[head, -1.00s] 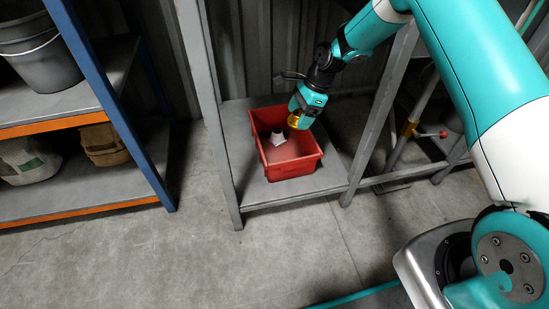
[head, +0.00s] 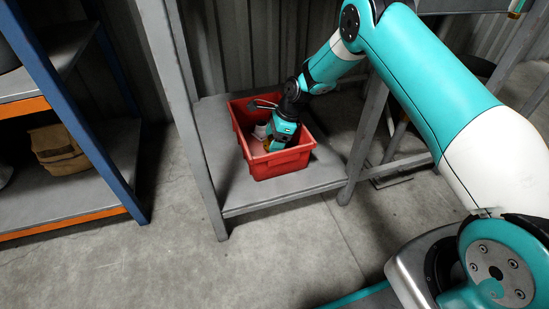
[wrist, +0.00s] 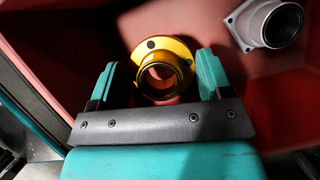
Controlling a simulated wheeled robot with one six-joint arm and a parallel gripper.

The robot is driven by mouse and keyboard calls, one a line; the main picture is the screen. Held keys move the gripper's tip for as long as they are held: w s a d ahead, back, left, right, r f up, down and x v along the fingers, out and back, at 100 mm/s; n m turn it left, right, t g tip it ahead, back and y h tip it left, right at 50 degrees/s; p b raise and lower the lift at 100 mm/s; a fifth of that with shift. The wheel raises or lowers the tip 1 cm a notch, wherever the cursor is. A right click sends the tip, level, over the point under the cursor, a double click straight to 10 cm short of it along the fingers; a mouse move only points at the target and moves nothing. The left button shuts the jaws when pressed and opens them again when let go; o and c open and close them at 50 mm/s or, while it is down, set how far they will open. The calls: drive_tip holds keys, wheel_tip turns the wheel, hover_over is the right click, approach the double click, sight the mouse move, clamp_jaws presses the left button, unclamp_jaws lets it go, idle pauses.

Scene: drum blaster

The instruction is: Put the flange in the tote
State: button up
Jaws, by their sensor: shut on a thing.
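The flange (wrist: 157,52) is a yellow-gold ring with a collar and a dark hole. In the wrist view it sits between the two teal fingers of my gripper (wrist: 158,82), which is shut on it. The tote (head: 283,166) is an open red box on a grey shelf. In the head view my gripper (head: 270,146) reaches down inside the tote, below its rim, and mostly hides the flange. I cannot tell whether the flange touches the tote floor.
A grey-white fitting with a square plate (wrist: 268,22) lies in the tote, right of the flange in the wrist view. The grey shelf's uprights (head: 188,130) stand close to the tote. A blue-and-orange rack (head: 75,120) is at the left.

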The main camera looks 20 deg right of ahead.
drive_tip(key=shift+f+b, duration=1.3)
drive_tip(key=shift+f, duration=1.25)
drive_tip(key=shift+f, duration=0.2)
drive_tip(key=o, duration=1.2)
drive_tip(key=shift+c, duration=0.2)
drive_tip(key=shift+r, duration=0.1)
